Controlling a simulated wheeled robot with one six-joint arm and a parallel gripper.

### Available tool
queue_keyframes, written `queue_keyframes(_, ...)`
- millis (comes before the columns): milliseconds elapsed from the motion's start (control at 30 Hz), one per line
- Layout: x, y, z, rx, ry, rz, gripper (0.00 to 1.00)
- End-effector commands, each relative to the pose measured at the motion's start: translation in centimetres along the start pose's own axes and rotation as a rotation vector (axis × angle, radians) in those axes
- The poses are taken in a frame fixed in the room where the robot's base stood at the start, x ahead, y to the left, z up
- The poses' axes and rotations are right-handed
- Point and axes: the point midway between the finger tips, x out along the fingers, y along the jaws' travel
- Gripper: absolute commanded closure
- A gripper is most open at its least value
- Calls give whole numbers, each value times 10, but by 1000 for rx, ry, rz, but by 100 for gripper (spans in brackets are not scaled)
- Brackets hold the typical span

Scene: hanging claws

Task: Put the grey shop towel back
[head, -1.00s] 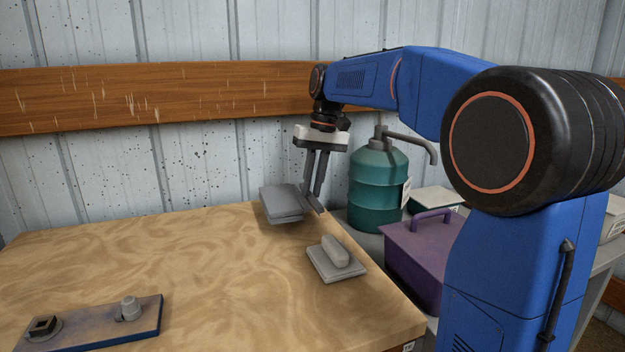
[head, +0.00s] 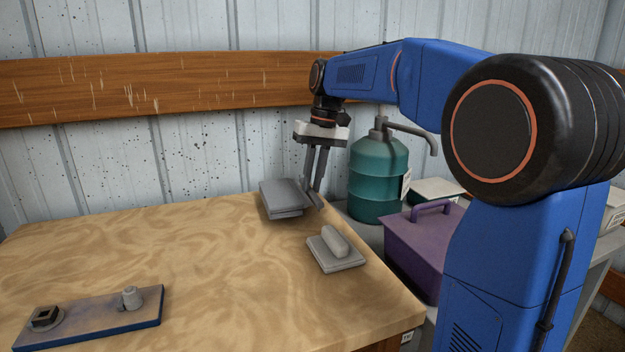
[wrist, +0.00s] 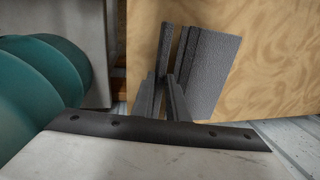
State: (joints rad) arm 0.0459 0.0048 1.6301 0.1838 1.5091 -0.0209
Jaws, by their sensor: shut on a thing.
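The grey shop towel (head: 280,196) is a folded, flat grey stack at the back right of the wooden table. My gripper (head: 315,203) points down at the towel's right side and is shut on it. Whether the towel touches the tabletop or is just above it, I cannot tell. In the wrist view the towel (wrist: 213,75) shows as a textured dark grey slab beyond my gripper's fingers (wrist: 165,82), over the tabletop.
A grey block with a rounded top piece (head: 336,251) lies on the table (head: 200,270) in front of the towel. A teal pump jug (head: 377,178) and a purple lidded box (head: 420,250) stand to the right. A blue-edged plate with fittings (head: 90,322) lies front left. The table's middle is clear.

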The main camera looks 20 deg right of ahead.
Motion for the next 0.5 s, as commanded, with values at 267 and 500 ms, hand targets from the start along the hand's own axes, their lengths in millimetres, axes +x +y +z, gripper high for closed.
queue_keyframes(267, 4, 1, 0, 0, 0, 0, 100)
queue_keyframes(500, 8, 2, 0, 0, -1, 0, 100)
